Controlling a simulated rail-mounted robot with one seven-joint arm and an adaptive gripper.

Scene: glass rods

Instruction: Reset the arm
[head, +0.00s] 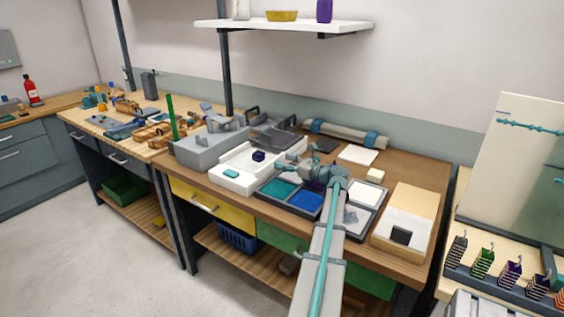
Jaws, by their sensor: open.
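My arm (325,240) reaches up from the bottom of the head view over the middle workbench. Its teal-grey wrist bends to the left. My gripper (282,168) is at the end, above the area between a white device and a tray with coloured compartments. It is small in the view and its jaws are open. I see nothing held in it. The arm hides part of the tray and the bench front.
A shelf (285,26) hangs above. A rack of striped items (500,283) is at right.

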